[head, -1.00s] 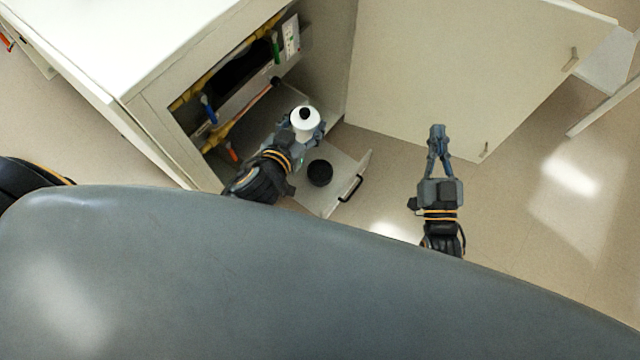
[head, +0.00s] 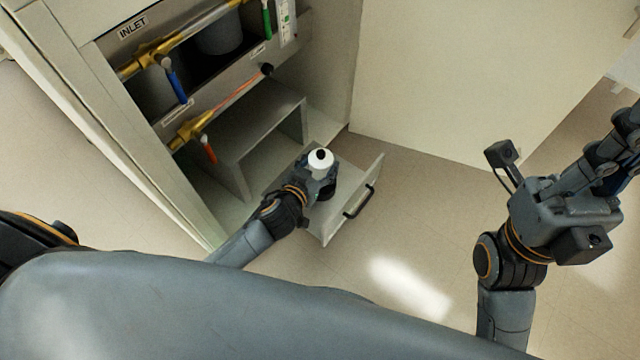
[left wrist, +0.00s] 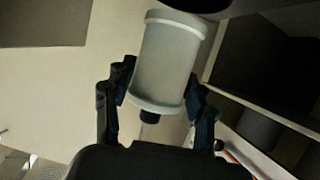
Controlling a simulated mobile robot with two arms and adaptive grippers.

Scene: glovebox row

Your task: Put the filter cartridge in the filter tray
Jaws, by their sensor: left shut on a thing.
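The filter cartridge (head: 320,158) is a white cylinder with a black knob on its end. My left gripper (head: 317,180) is shut on it and holds it over the pulled-out tray (head: 345,221), which has a black handle and seems to be the filter tray. A black round thing (head: 326,192) shows partly behind the cartridge and gripper. In the left wrist view the cartridge (left wrist: 168,60) sits between the two fingers. I cannot tell whether it touches the tray. My right gripper (head: 622,130) is at the right edge, away from the tray, its tips partly cut off.
The open cabinet has brass pipes (head: 190,40) with blue (head: 175,82), green (head: 267,20) and orange (head: 209,149) handles. A grey shelf box (head: 262,125) stands inside, left of the tray. The open white door (head: 450,80) is behind. Floor right of the tray is clear.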

